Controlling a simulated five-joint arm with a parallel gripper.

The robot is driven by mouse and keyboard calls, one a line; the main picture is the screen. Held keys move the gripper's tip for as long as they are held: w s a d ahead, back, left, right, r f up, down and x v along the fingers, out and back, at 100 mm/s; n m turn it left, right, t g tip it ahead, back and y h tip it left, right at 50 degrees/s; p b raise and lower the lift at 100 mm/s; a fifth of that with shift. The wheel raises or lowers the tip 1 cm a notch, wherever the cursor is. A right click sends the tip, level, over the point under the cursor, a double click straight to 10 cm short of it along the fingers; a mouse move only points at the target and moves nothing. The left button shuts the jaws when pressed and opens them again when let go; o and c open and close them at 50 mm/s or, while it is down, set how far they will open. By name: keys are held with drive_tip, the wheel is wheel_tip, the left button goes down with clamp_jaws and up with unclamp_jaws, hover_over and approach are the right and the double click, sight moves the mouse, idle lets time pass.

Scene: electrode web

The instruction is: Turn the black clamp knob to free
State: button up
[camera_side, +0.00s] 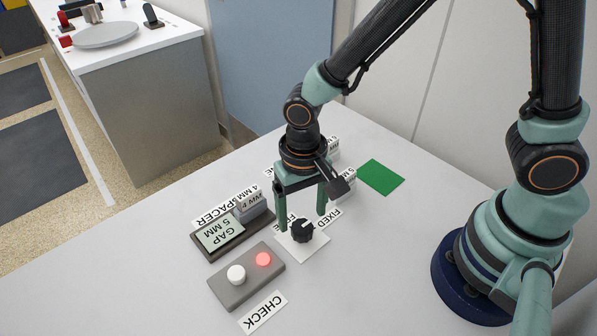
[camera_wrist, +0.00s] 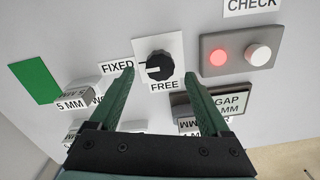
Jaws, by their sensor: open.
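The black clamp knob (camera_side: 302,231) stands on a small white plate (camera_side: 305,248). In the wrist view the knob (camera_wrist: 158,65) has a white mark on its left side, toward the FIXED label (camera_wrist: 117,67). The FREE label (camera_wrist: 164,87) lies on the near side of the knob. My gripper (camera_side: 301,220) points down at the knob, its fingers wide apart with nothing between them that they touch. In the wrist view my gripper (camera_wrist: 159,73) has one fingertip on either side of the knob, with a gap at both. How far the tips are above the plate is hard to tell.
A grey box (camera_side: 246,277) with a lit red lamp and white button sits beside the plate, near a CHECK label (camera_side: 264,309). A GAP 5 MM display (camera_side: 222,233) and labelled spacer blocks stand close by. A green patch (camera_side: 380,177) is clear.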

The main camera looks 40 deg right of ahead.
sight(302, 227)
drive_tip(key=shift+f, duration=1.55)
clamp_jaws()
